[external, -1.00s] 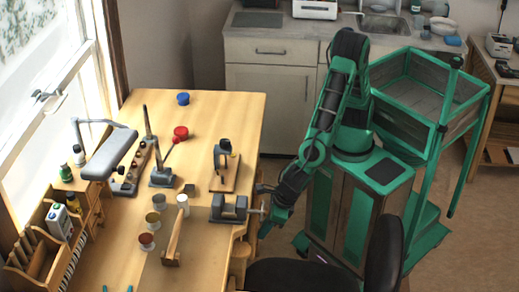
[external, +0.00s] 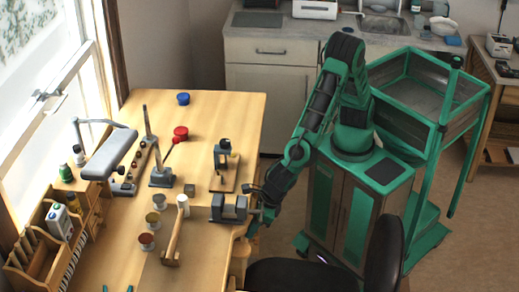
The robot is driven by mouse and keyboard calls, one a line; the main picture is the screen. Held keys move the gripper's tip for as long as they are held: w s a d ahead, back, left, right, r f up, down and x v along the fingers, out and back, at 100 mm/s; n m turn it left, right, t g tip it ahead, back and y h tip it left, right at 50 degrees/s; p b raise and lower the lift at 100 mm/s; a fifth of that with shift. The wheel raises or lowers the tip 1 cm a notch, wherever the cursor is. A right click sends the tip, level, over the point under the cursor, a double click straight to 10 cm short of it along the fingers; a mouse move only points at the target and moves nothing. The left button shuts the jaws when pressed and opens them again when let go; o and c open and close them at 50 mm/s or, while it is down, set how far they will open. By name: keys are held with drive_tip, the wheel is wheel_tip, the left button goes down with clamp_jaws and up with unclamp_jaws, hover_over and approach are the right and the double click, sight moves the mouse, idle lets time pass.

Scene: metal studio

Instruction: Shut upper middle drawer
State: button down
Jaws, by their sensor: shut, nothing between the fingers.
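The wooden workbench (external: 215,115) stands at left, and its right side faces my base. Some wooden parts of its drawer front (external: 240,250) show below the right edge, seen steeply from above. I cannot make out which drawer is the upper middle one or how far it is out. My gripper (external: 254,226) is low at the bench's right edge, just right of the grey vise. It is shut and empty. Its fingertips are small and partly hidden, so I cannot tell whether they touch the drawer front.
The grey vise (external: 229,207) sits at the bench edge beside my gripper. A black chair (external: 383,255) stands in front of the bench's near right part. A mallet (external: 174,240), paint jars and a lamp (external: 110,155) are on the bench.

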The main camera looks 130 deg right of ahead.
drive_tip(key=shift+w+d+r, duration=0.15)
drive_tip(key=shift+w+d, duration=0.15)
drive_tip(key=shift+d, duration=0.2)
drive_tip(key=s+a+r, duration=0.6)
drive_tip(key=r, duration=0.3)
drive_tip(key=s+d+r+m+t+y, duration=0.1)
drive_tip(key=s+d+r+m, duration=0.3)
drive_tip(key=s+d+m, duration=0.55)
drive_tip(key=s+d+r+m+y, duration=0.2)
drive_tip(key=s+d+r+m, duration=0.4)
drive_tip(key=m, duration=0.7)
drive_tip(key=s+d+f+m+g, duration=0.1)
drive_tip(key=s+d+m, duration=0.4)
drive_tip(key=s, duration=0.6)
drive_tip(key=s+d+f+m+g, duration=0.1)
drive_tip(key=s+d+m+g, duration=0.2)
drive_tip(key=s, duration=0.7)
drive_tip(key=d+m, duration=0.2)
drive_tip(key=m, duration=0.1)
drive_tip(key=shift+s+d+f, duration=0.35)
drive_tip(key=shift+d+f, duration=0.05)
